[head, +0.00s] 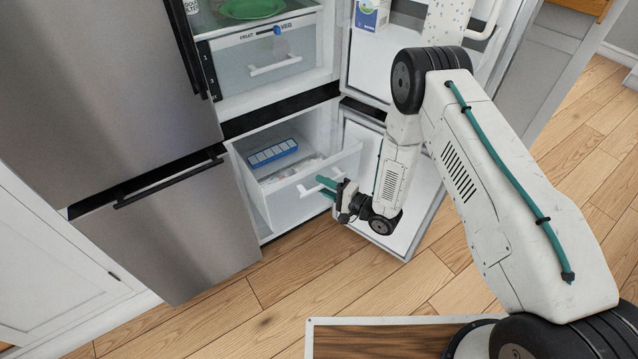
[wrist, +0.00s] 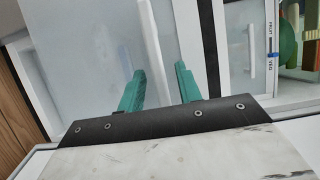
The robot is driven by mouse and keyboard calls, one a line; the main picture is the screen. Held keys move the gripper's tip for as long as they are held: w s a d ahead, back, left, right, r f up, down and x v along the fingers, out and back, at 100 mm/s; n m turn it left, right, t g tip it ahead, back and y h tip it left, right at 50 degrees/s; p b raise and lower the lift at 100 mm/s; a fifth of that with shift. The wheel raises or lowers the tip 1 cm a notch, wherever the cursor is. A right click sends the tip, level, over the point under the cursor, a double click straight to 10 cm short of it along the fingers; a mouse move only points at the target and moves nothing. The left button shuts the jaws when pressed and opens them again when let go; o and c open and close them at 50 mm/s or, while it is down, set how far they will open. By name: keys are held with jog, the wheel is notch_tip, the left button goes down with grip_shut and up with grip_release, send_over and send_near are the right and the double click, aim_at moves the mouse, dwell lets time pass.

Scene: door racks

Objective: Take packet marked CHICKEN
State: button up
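No packet with readable CHICKEN lettering shows in either view. In the head view the lower freezer drawer (head: 296,212) is partly pulled out. A blue ice tray (head: 272,153) lies in it, beside pale contents too small to make out. My gripper (head: 324,187) is at the drawer's front, close to its white handle. In the wrist view the green fingers of my gripper (wrist: 160,72) are apart. The pale handle bar (wrist: 152,38) appears in line with the gap between them; I cannot tell whether they touch it.
The lower right freezer door (head: 412,225) stands open beside my arm. Above is the FRUIT/VEG drawer (head: 262,72), shut, with a green plate (head: 252,8) above it. The left doors (head: 180,235) are shut. The wooden floor (head: 290,290) in front is clear.

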jog(key=shift+w+a, duration=0.15)
jog(key=shift+c, duration=0.3)
grip_shut()
jog(key=shift+s+d, duration=0.55)
jog(key=shift+s, duration=0.15)
jog(key=shift+s+d, duration=0.5)
jog(key=shift+s, duration=0.2)
jog(key=shift+d+f, duration=0.1)
jog(key=shift+o, duration=0.3)
grip_release()
